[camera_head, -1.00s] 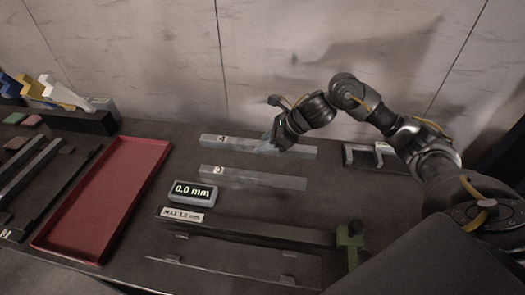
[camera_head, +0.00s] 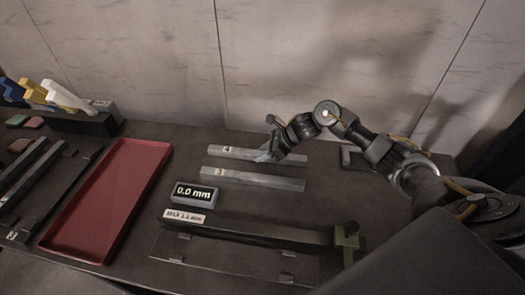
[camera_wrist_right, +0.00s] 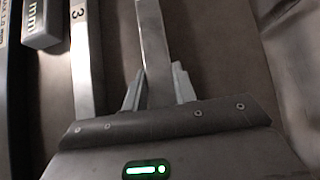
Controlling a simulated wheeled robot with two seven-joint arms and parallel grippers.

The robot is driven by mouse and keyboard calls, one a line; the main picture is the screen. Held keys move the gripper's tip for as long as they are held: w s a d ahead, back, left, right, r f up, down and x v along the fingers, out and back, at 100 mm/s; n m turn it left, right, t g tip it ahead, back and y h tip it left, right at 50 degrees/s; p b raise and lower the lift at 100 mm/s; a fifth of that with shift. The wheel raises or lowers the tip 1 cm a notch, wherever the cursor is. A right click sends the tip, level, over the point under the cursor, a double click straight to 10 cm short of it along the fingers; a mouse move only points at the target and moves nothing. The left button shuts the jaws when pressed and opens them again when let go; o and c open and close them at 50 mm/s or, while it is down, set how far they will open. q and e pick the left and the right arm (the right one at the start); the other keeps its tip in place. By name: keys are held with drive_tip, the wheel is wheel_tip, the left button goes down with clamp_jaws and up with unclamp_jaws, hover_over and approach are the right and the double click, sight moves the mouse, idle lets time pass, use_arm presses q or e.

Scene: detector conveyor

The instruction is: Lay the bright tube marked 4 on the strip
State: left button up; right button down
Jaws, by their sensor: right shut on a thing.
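The bright tube marked 4 (camera_head: 240,153) lies on the bench behind the tube marked 3 (camera_head: 252,180). My right gripper (camera_head: 265,156) is shut on the tube marked 4 near its middle. In the right wrist view, tube 4 (camera_wrist_right: 153,45) runs between the two fingers (camera_wrist_right: 158,88), and tube 3 (camera_wrist_right: 87,70) lies to its left, apart from it. A thin flat strip with small clips (camera_head: 228,263) lies at the front of the bench. My left gripper is not in view.
A long dark bar (camera_head: 260,230) with a green clamp (camera_head: 346,238) lies between the tubes and the strip. A display reading 0.0 mm (camera_head: 195,192) stands left of it, above a MAX label (camera_head: 185,216). A red tray (camera_head: 110,200) is at left.

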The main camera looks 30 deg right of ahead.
drive_tip(key=c, duration=1.1)
unclamp_jaws()
drive_tip(key=shift+r, duration=0.1)
drive_tip(key=b+v, duration=0.2)
drive_tip(key=v, duration=0.8)
drive_tip(key=shift+s+d, duration=0.15)
drive_tip(key=shift+d, duration=0.05)
drive_tip(key=shift+v, duration=0.85)
drive_tip(key=shift+a, duration=0.1)
